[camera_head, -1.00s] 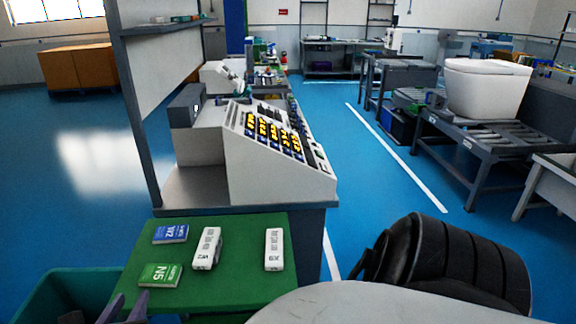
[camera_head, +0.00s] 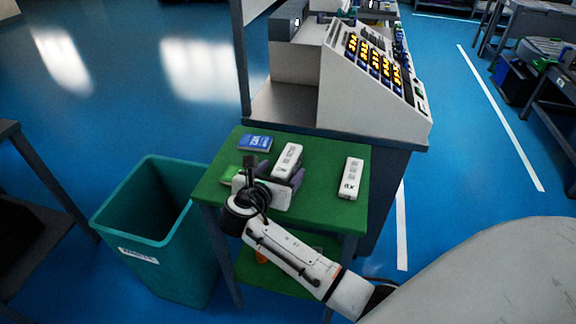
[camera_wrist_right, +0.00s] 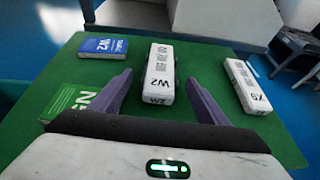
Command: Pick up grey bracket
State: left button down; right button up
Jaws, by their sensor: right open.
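Two pale grey-white blocks lie on the green tabletop. My right gripper (camera_head: 281,174) is open over the table's near part. Its purple-grey fingers (camera_wrist_right: 160,80) appear on either side of the W2 block's near end, with no clear contact. My left gripper is out of view.
A blue box (camera_head: 254,142) and a green box (camera_head: 231,174), partly hidden by my gripper, lie left on the green table (camera_head: 320,205). A teal bin (camera_head: 155,243) stands left of the table. A console (camera_head: 365,85) stands behind. An orange item (camera_head: 262,257) is on the lower shelf.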

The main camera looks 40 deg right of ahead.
jog(key=shift+x, duration=1.2)
jog(key=c, duration=1.1)
